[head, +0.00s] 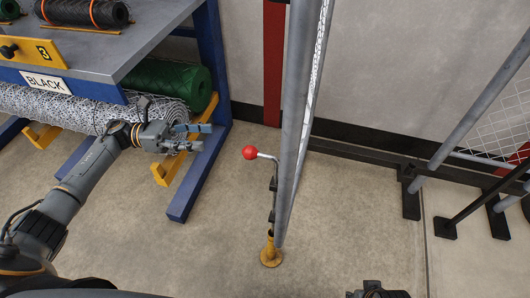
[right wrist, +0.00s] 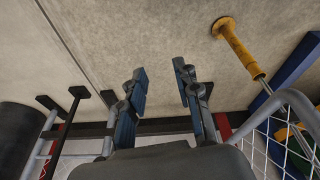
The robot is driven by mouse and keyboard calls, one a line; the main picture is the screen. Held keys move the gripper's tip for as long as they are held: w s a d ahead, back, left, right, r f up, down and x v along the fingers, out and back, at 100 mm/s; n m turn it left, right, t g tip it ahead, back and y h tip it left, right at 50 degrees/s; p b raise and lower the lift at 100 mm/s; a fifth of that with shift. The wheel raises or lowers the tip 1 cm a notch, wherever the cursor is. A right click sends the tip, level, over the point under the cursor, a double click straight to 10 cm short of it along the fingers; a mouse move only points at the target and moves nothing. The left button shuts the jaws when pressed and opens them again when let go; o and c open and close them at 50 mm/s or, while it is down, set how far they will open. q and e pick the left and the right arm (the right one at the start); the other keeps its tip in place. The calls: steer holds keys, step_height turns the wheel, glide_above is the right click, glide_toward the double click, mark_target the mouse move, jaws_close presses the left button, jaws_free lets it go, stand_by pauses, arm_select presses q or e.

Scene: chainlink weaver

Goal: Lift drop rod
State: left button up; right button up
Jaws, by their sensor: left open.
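The drop rod (head: 273,190) stands upright along the grey gate post (head: 294,130), with a bent handle ending in a red knob (head: 250,152). Its lower end meets a yellow floor socket (head: 271,256). In the right wrist view the yellow socket (right wrist: 236,42) shows at the upper right, tilted; the red knob is not visible there. My left gripper (head: 203,137) is open and empty, left of the red knob and apart from it. My right gripper (right wrist: 160,74) is open with nothing between its fingers, apart from the socket.
A blue-legged bench (head: 205,185) with a wire mesh roll (head: 60,108) and a green roll (head: 165,85) stands left, close to my left arm. Mesh panels on black feet (head: 411,200) stand at the right. The floor (head: 345,215) around the socket is clear.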

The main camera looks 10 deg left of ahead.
mark_target(250, 151)
arm_select(q)
steer(key=d+m+g, duration=0.1)
steer(key=d, duration=0.3)
steer(key=s+d+m+g+p, duration=0.1)
steer(key=d, duration=0.4)
steer(key=s+d+m+g+p, duration=0.1)
steer(key=d+m, duration=0.1)
steer(key=d, duration=0.2)
steer(key=shift+s+d+r+y, duration=0.1)
steer(key=shift+d+r+y, duration=0.2)
steer(key=shift+d+r, duration=0.05)
arm_select(e)
steer(key=s+x, duration=0.1)
steer(key=x, duration=0.5)
steer(key=shift+s+d+f, duration=0.15)
steer(key=shift+s+f, duration=0.25)
steer(key=shift+s, duration=0.25)
arm_select(q)
jaws_close()
